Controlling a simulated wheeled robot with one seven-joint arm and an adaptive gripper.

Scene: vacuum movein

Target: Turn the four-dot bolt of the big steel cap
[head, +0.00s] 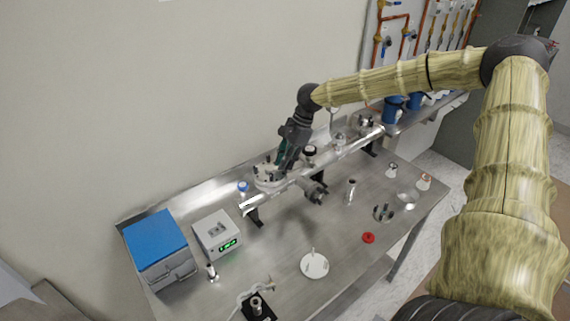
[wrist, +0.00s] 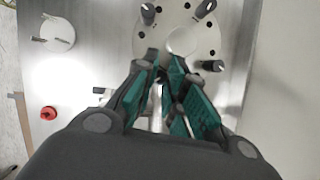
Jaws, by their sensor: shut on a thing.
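The big steel cap (wrist: 177,14) is a round pale flange with dark holes and a raised centre, at the top of the wrist view. In the head view the cap (head: 268,180) sits on the steel tube. Several dark-headed bolts stand around its rim, such as an upper left bolt (wrist: 148,13), an upper right bolt (wrist: 206,8) and a right bolt (wrist: 213,65). My gripper (wrist: 164,63) has its green-padded fingers at the cap's near edge, shut on a bolt that they mostly hide. I cannot read its dots. My gripper also shows from above in the head view (head: 281,168).
A blue-topped box (head: 155,240) and a controller (head: 217,234) with a green display stand left on the steel table. A white disc (head: 314,266) and a red part (head: 368,238) lie in front. Fittings stand along the tube to the right, and a wall is close behind.

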